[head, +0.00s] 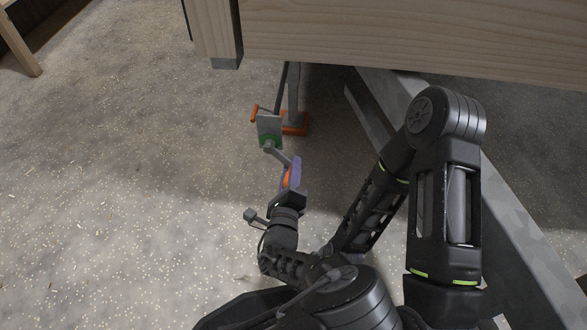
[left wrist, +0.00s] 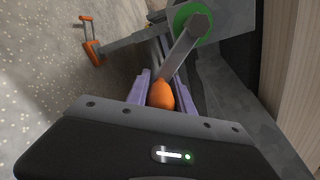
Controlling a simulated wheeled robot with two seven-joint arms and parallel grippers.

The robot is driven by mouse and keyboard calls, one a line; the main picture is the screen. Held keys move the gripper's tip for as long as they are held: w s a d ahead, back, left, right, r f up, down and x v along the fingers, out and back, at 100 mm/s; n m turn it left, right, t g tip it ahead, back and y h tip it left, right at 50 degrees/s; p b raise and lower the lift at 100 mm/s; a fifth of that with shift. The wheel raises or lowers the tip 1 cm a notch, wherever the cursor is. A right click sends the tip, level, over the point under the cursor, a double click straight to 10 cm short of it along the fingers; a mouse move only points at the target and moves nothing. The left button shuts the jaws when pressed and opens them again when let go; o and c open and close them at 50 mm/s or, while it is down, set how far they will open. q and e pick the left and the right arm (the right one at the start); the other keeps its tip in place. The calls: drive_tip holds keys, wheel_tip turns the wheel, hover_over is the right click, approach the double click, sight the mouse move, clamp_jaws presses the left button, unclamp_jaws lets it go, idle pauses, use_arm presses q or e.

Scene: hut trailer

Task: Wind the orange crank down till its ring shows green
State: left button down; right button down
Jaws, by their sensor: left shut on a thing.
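The crank's orange knob (left wrist: 160,96) sits between the purple fingers of my left gripper (left wrist: 158,92), which is shut on it. The grey crank arm (left wrist: 183,52) runs from the knob up to a hub. The ring (left wrist: 194,24) around the hub shows green. In the head view the green ring (head: 268,141) is on a grey plate (head: 268,126), and my left gripper (head: 290,178) is just below it. The crank arm (head: 279,155) slants down to the right there. My right gripper is not in view.
A grey post with an orange foot (head: 295,124) stands behind the crank. A wooden wall or beam (head: 410,35) runs overhead across the top. A grey metal trailer beam (head: 520,240) slants down on the right. Speckled floor (head: 110,180) lies free on the left.

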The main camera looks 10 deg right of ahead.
use_arm(q)
drive_tip(key=shift+a, duration=0.15)
drive_tip(key=c, duration=1.1)
unclamp_jaws()
